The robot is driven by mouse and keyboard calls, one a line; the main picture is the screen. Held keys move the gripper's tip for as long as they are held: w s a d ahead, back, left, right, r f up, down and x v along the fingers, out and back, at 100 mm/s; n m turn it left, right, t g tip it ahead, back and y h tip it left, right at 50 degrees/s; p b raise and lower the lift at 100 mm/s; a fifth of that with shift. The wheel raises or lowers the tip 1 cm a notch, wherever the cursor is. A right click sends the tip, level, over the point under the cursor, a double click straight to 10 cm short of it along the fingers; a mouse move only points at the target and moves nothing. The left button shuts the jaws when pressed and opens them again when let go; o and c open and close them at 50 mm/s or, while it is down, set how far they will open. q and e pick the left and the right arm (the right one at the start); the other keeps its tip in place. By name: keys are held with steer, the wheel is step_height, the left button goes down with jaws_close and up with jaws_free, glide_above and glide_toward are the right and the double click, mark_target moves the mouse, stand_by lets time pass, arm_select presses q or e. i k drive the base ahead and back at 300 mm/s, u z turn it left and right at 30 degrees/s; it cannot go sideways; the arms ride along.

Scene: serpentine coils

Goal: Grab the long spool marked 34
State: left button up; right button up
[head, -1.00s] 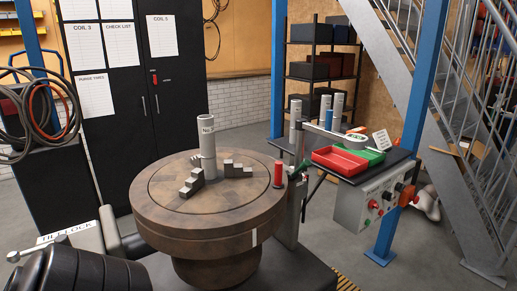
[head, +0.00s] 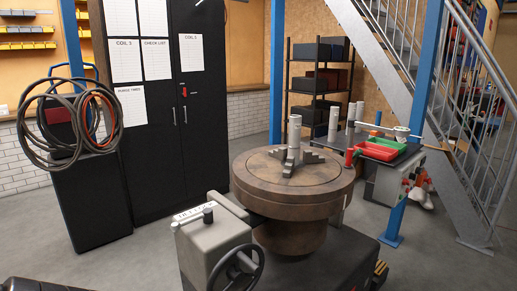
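A tall grey cylinder (head: 295,133) stands upright at the centre of the round brown turntable (head: 262,193), among grey stepped jaws (head: 312,156). Several more grey cylinders stand upright on the bench at the right: one nearer (head: 333,124) and others behind it (head: 351,114). They look like spools of differing lengths, but I cannot read the number 34 on any of them. Neither of my grippers is in view.
A grey machine housing with a handwheel (head: 243,272) stands in front of the turntable. Red (head: 377,151) and green (head: 384,142) trays lie on the bench. A black cabinet (head: 152,110) and a cart with coiled hoses (head: 92,205) are left. Open floor (head: 130,262) lies front left.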

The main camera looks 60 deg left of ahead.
mark_target(295, 121)
steer(key=k, duration=0.15)
steer(key=u, duration=1.35)
